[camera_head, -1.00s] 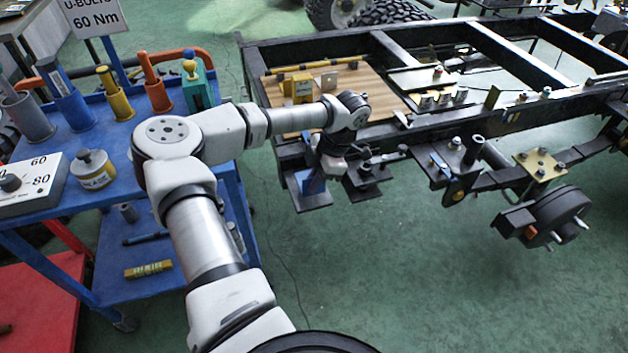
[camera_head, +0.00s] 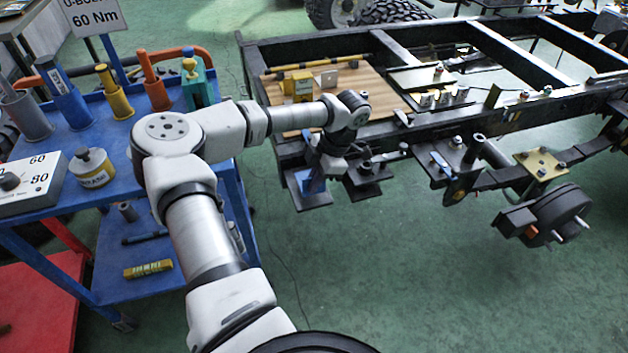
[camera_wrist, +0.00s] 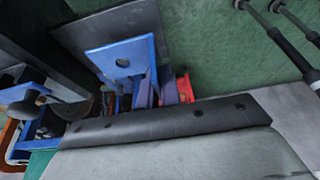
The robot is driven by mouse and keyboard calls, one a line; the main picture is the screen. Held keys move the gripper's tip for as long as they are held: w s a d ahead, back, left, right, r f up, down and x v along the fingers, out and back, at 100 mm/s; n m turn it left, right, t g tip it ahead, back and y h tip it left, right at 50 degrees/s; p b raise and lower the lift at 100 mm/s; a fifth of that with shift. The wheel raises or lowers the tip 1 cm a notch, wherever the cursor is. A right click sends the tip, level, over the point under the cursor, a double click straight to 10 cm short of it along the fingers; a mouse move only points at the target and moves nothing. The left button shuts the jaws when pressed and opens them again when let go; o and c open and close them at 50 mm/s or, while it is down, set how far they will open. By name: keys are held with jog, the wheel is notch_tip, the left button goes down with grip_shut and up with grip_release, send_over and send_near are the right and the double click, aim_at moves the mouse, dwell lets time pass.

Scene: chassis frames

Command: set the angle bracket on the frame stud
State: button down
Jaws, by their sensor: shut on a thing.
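The angle bracket (camera_head: 312,184) is blue and sits below my wrist at the near left corner of the chassis frame. In the wrist view its flat blue plate (camera_wrist: 121,58) shows one round hole. My gripper (camera_head: 322,170) is shut on the bracket; its fingers are mostly hidden by my wrist in the head view. A dark plate (camera_head: 311,202) shows just under the bracket. I cannot tell whether they touch. The frame stud under the bracket is not clearly visible.
A second dark plate (camera_head: 369,189) with bolts is close to the right of my gripper. The black chassis frame (camera_head: 258,75) carries a wooden board (camera_head: 352,84) with small parts. The blue cart (camera_head: 100,231) with tools stands at left. Green floor is clear in front.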

jog(key=shift+f+b, duration=1.2)
jog(key=shift+f, duration=0.3)
dwell(1.2)
jog(key=c, duration=1.5)
grip_release()
jog(key=shift+r, duration=0.1)
jog(key=shift+r+p, duration=0.85)
jog(key=shift+r, duration=0.55)
jog(key=shift+r+p, duration=1.55)
jog(key=shift+r, duration=1)
